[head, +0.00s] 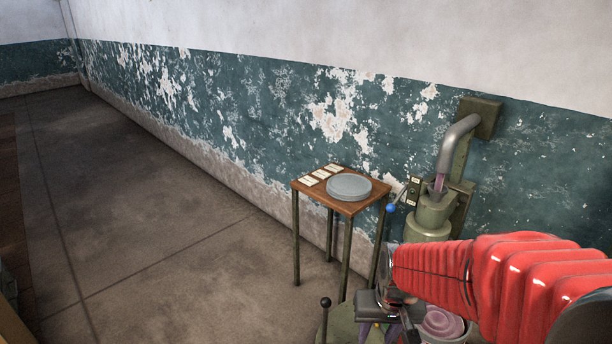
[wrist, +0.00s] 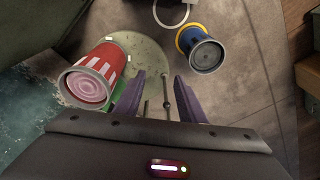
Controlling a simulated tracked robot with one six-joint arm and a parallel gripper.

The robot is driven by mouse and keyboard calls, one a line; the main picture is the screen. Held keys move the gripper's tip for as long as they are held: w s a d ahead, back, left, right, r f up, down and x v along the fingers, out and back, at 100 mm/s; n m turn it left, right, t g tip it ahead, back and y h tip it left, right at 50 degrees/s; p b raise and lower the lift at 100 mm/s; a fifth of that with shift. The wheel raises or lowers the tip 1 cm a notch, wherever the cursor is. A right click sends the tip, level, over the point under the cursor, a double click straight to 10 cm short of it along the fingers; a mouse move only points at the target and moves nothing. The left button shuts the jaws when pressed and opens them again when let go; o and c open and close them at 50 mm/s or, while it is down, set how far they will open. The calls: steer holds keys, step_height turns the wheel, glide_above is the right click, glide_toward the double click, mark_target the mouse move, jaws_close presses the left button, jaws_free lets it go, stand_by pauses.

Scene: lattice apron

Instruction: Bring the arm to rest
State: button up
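My gripper (wrist: 159,77) shows in the wrist view with its two purple fingers spread apart and nothing held between them. In the head view my red-sleeved arm (head: 500,280) reaches in from the right edge. There the gripper (head: 372,334) hangs low at the bottom edge, partly cut off, pointing down. In the wrist view a thin lever (wrist: 166,92) shows in the gap between the fingers, over a round pale green base (wrist: 142,58). I cannot tell how far below the fingers the lever is.
A red-and-white bucket (wrist: 100,68) with pink contents stands left of the fingers, a blue bucket (wrist: 203,50) right. A green machine (head: 432,215) stands by the wall. A small table (head: 311,192) holds a grey disc (head: 349,186) and labels. The floor at left is clear.

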steer(key=s+r+t, duration=0.3)
steer(key=s+r, duration=0.9)
steer(key=r, duration=0.3)
steer(key=shift+d+r+n+t, duration=0.2)
steer(key=shift+r+n+t, duration=0.1)
steer(key=shift+t, duration=0.1)
steer(key=shift+f, duration=0.1)
stand_by(1.7)
